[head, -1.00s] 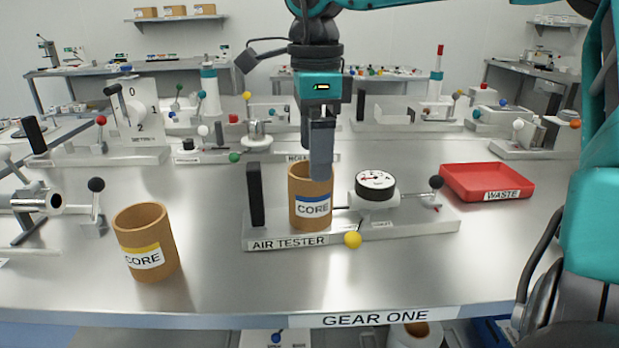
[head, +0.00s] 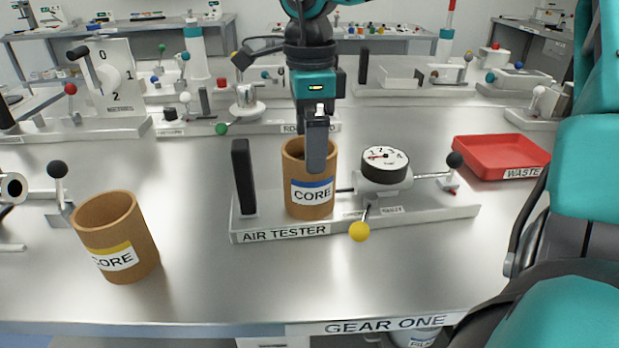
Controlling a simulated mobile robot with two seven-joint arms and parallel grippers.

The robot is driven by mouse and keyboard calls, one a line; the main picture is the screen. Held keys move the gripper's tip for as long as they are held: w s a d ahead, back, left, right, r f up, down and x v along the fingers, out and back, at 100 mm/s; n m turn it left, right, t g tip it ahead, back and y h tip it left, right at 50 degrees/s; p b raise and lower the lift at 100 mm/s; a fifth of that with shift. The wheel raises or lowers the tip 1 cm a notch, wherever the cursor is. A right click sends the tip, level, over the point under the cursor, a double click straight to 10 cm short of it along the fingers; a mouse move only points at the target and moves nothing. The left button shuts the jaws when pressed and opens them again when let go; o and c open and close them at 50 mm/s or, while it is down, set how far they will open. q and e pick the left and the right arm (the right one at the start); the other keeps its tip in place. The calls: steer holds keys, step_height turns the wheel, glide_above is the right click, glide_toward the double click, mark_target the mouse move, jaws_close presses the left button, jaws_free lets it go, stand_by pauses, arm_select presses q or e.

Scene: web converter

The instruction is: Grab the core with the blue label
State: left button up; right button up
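The brown core with the blue label (head: 296,176) stands upright on the grey air tester (head: 450,218), between its black upright plate and its gauge. My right gripper (head: 316,168) points down at this core from above. Its near finger overlaps the front rim and upper wall, ending just above the blue label. The other finger is hidden behind it, so I cannot tell the opening or whether it grips the wall. A second brown core, with a yellow label (head: 125,225), stands on the table at the left. My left gripper is out of view.
A red waste tray (head: 500,150) lies at the right. The tester has a round gauge (head: 385,160) and a yellow-knobbed lever (head: 359,231). More lever fixtures stand behind and at the left. Bare table (head: 200,285) lies in front.

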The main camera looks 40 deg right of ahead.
steer(key=shift+w+f, duration=0.1)
steer(key=shift+f, duration=3)
steer(key=shift+c, duration=0.5)
steer(key=c, duration=0.6)
steer(key=shift+c, duration=0.2)
steer(key=shift+r, duration=0.2)
